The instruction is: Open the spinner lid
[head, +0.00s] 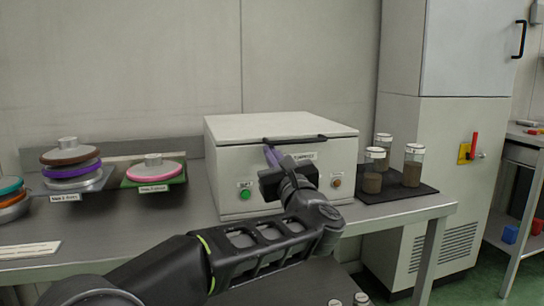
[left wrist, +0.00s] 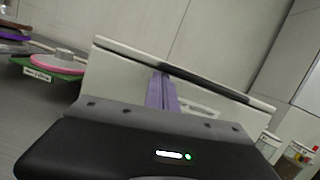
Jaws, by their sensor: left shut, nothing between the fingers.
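The spinner (head: 235,178) is a pale box on the steel bench, with a green button, an orange button and a small label on its front. Its pale lid (head: 245,124) lies flat and looks shut. A dark bar handle (head: 308,138) runs along the lid's front edge; it also shows in the left wrist view (left wrist: 225,89). My left gripper (head: 271,154) is in front of the box, its purple fingers shut and empty, with the tips just below the handle. I cannot tell whether they touch it. The gripper body hides part of the front panel. My right gripper is out of view.
Stacked coloured discs (head: 70,158) and a pink-rimmed disc on a green stand (head: 153,170) are at left. Several lidded jars stand on a black mat (head: 395,193) right of the spinner. A tall cabinet (head: 440,130) with a red-handled switch stands further right.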

